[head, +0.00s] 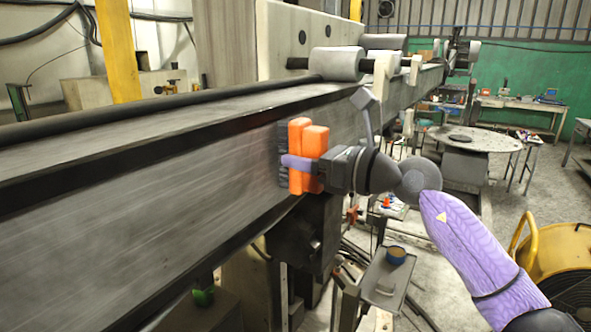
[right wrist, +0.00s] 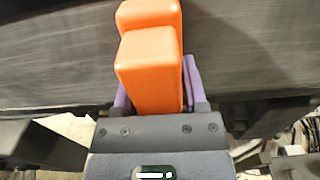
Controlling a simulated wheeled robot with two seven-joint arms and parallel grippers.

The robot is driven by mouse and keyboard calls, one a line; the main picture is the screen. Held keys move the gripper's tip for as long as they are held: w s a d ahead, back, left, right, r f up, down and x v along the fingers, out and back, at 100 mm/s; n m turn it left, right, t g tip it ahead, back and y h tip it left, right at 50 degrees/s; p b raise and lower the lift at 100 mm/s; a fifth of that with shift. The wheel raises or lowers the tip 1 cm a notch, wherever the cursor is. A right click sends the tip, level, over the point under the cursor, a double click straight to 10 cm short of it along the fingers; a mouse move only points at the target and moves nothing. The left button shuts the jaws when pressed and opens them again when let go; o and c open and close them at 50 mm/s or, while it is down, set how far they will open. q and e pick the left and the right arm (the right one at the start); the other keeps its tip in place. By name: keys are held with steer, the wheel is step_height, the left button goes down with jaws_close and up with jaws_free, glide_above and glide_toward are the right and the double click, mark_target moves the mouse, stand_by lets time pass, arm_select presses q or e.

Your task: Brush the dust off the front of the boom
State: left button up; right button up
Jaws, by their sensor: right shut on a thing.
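The boom (head: 130,178) is a long grey metal beam running from the left foreground to the back right. Its front face carries light streaks; I cannot tell which are dust. My right gripper (head: 300,166) is shut on a brush with an orange block handle (head: 297,140) and dark bristles (head: 283,150). My left gripper is not in view.
White rollers (head: 337,63) sit above the boom's top edge. A dark bracket (head: 305,235) hangs beneath the boom. A small tray with a cup (head: 396,256) stands below right. A round table (head: 475,139) and a yellow drum-like machine (head: 560,250) stand at the right.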

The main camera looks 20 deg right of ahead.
steer(key=shift+w+d+b, duration=0.3)
steer(key=shift+w+d, duration=0.6)
steer(key=shift+d, duration=0.25)
steer(key=w+d+p, duration=0.1)
steer(key=w+d, duration=0.4)
steer(key=d, duration=0.1)
steer(key=shift+p, duration=0.4)
steer(key=shift+s+d, duration=0.1)
steer(key=shift+d, duration=0.05)
steer(key=b+v, duration=0.2)
steer(key=v, duration=0.3)
steer(key=shift+s+d+b, duration=0.15)
steer(key=shift+s+b, duration=0.1)
steer(key=shift+b, duration=0.05)
